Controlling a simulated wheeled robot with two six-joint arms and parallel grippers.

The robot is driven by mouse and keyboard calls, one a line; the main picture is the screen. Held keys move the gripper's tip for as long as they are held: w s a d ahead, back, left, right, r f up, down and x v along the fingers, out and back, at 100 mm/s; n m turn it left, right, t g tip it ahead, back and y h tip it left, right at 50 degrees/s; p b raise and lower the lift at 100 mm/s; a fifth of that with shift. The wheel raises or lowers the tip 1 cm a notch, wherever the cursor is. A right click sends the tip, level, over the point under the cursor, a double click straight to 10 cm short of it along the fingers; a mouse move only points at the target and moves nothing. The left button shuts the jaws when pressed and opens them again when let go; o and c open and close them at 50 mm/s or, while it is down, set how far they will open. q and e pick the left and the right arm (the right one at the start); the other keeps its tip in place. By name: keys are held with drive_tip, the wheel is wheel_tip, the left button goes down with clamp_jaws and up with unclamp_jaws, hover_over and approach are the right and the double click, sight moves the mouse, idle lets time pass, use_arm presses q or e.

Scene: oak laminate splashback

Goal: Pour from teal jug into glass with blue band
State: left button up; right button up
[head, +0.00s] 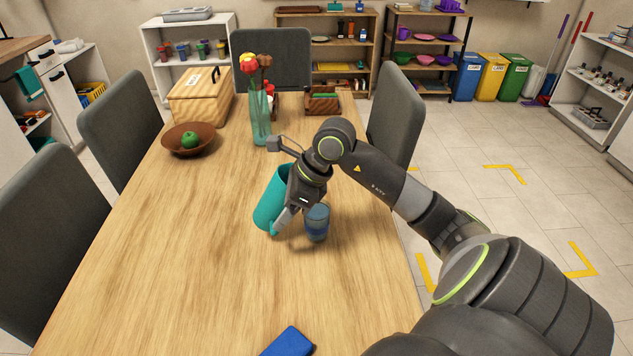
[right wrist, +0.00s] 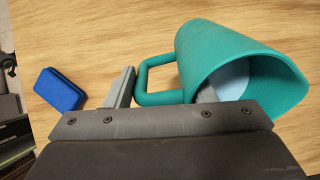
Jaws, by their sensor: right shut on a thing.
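The teal jug (head: 268,204) is over the wooden table, leaning in the head view, partly hidden by my right gripper. My right gripper (head: 284,214) is shut on its handle; the handle (right wrist: 146,76) shows in the right wrist view beside a grey finger. That view looks into the wide mouth of the jug (right wrist: 215,50), where a pale blue-white patch shows; I cannot tell if it is liquid. The glass with the blue band (head: 317,223) stands on the table just right of the jug and gripper. I cannot make out its contents. My left gripper is not in view.
A blue block (head: 288,342) lies at the table's near edge. Farther back are a brown bowl (head: 178,138) with a green fruit, a vase with flowers (head: 260,118), a wooden box (head: 196,103) and a small crate (head: 322,104). The table's left middle is clear.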

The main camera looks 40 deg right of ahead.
sight(269, 219)
use_arm(q)
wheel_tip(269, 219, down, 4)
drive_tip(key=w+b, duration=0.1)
drive_tip(key=b, duration=0.4)
use_arm(e)
drive_tip(key=a+f+g+h+p, duration=0.1)
drive_tip(key=p, duration=0.3)
drive_tip(key=w+f+g+h+p, duration=0.1)
drive_tip(key=p, duration=0.4)
drive_tip(key=shift+w+a+f+h, duration=0.25)
drive_tip(key=shift+a+h, duration=0.05)
drive_tip(key=shift+a, duration=0.1)
drive_tip(key=p, duration=0.3)
drive_tip(key=g+h+p, duration=0.1)
drive_tip(key=p, duration=0.2)
drive_tip(key=shift+w+a+f, duration=0.15)
drive_tip(key=shift+w+a, duration=0.2)
drive_tip(key=shift+a, duration=0.05)
use_arm(q)
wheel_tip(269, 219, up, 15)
drive_tip(key=p, duration=0.1)
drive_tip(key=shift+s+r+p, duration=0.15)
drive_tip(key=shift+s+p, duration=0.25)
use_arm(e)
drive_tip(key=shift+w+a+f+g+h, duration=0.2)
drive_tip(key=shift+f+g+h, duration=0.2)
drive_tip(key=shift+h, duration=0.1)
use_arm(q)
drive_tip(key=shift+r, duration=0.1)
